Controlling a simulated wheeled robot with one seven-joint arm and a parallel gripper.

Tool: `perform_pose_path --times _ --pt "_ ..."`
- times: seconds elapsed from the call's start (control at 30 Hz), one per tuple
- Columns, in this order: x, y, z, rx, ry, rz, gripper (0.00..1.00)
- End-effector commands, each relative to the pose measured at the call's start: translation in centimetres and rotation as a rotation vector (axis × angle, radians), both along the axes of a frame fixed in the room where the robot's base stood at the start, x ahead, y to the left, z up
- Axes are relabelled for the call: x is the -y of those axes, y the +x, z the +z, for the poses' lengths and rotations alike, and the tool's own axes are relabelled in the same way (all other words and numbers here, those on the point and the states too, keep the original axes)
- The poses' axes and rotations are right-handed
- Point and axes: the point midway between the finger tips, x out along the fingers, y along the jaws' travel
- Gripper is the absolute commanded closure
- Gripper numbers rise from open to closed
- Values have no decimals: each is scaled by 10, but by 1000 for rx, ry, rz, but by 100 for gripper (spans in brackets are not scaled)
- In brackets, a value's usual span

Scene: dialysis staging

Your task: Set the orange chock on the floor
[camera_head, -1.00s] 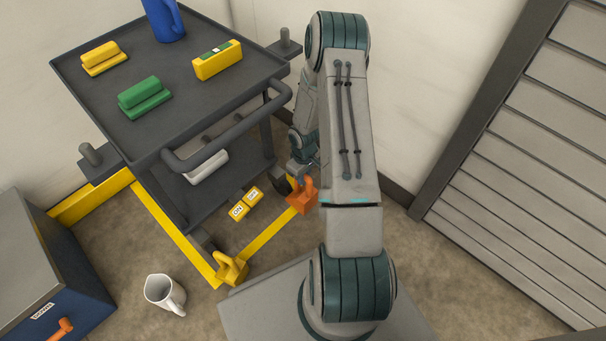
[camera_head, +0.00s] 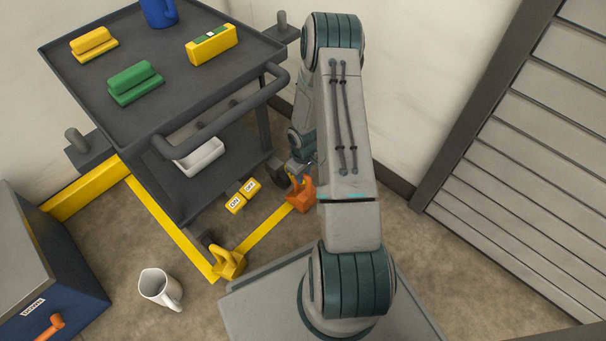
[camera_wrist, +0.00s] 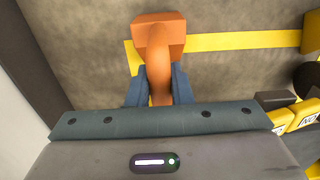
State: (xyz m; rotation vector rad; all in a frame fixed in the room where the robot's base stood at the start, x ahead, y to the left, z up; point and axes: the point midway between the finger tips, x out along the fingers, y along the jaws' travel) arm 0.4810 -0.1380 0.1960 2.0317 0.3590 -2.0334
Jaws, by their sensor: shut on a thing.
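The orange chock (camera_head: 300,197) is low by the floor at the right end of a yellow floor line, beside the cart's near right wheel. My gripper (camera_head: 301,170) comes down to it from above and is partly hidden by my arm. In the wrist view, the fingers of my gripper (camera_wrist: 159,88) are shut on the upright handle of the orange chock (camera_wrist: 158,32). The chock's wide base lies over the yellow line's corner in that view. I cannot tell whether its base touches the floor.
A dark cart (camera_head: 165,115) stands within yellow floor lines (camera_head: 165,225). A yellow chock (camera_head: 228,263) is at the front corner. Two labelled yellow blocks (camera_head: 242,196) lie near the cart. A white pitcher (camera_head: 158,288) and a blue cabinet (camera_head: 60,300) are at left. Open floor lies right.

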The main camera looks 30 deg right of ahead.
Motion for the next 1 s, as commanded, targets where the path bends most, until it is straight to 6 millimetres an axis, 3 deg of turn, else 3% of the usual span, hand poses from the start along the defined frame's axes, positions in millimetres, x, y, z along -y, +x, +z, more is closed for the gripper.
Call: perform_pose_path --times 0.53,0.57,0.63,0.67,1.0 --pt "0 0 -8 1 -1 0 100" --pt "0 1 -8 1 -1 0 78" --pt "0 1 -7 1 -1 0 59" --pt "0 0 -7 1 -1 0 55" --pt "0 0 -4 0 0 0 55"
